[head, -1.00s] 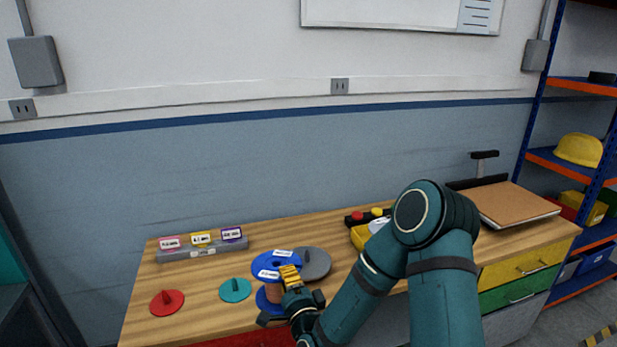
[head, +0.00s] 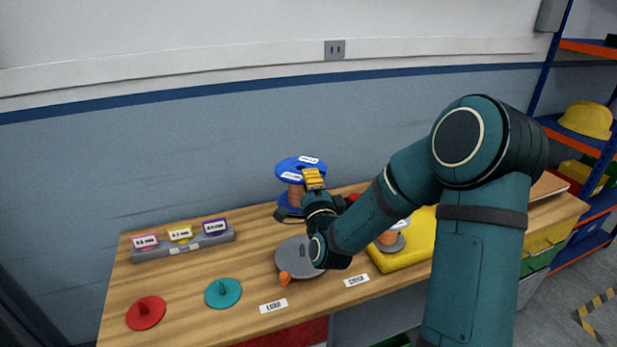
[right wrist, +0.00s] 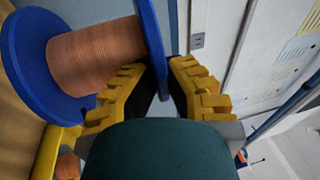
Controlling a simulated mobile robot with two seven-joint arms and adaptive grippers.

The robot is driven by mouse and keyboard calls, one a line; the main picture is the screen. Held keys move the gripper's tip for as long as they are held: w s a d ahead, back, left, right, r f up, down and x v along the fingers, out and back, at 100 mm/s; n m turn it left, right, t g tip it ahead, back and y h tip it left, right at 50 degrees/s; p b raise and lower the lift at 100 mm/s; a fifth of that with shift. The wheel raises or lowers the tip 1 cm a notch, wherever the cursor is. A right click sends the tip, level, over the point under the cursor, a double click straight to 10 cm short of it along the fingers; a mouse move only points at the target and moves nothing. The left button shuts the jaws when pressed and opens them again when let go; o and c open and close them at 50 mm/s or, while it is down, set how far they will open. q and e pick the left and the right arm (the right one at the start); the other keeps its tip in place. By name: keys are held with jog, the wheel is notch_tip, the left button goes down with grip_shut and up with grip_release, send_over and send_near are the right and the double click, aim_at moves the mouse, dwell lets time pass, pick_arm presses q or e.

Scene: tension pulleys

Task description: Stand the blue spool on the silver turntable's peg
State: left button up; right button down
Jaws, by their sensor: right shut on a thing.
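The blue spool (head: 289,168), wound with copper wire, is upright and raised at the back of the bench. My right gripper (head: 313,179) is shut on its upper flange. In the right wrist view, the yellow fingers of my right gripper (right wrist: 167,78) pinch the rim of the blue spool (right wrist: 95,55). The silver turntable (head: 290,262) is a grey disc on the bench, nearer the front than the spool. My right wrist and forearm cover part of it, and I cannot make out its peg clearly. My left gripper is out of view.
A red turntable (head: 146,314) and a teal turntable (head: 223,294) lie at the left. A grey rack with tags (head: 184,243) stands behind them. A yellow unit (head: 408,256) with a copper-wound spool is at the right. A small orange pointer (head: 285,279) sits at the silver disc's front edge.

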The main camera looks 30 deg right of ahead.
jog(key=shift+f, duration=0.75)
jog(key=shift+f+b, duration=1.1)
jog(key=shift+f, duration=1.15)
jog(key=shift+f, duration=0.1)
jog(key=shift+b, duration=0.55)
jog(key=shift+f+b, duration=0.15)
jog(key=shift+b, duration=0.3)
jog(key=shift+b, duration=1.05)
jog(key=shift+f, duration=0.35)
jog(key=shift+f, duration=0.4)
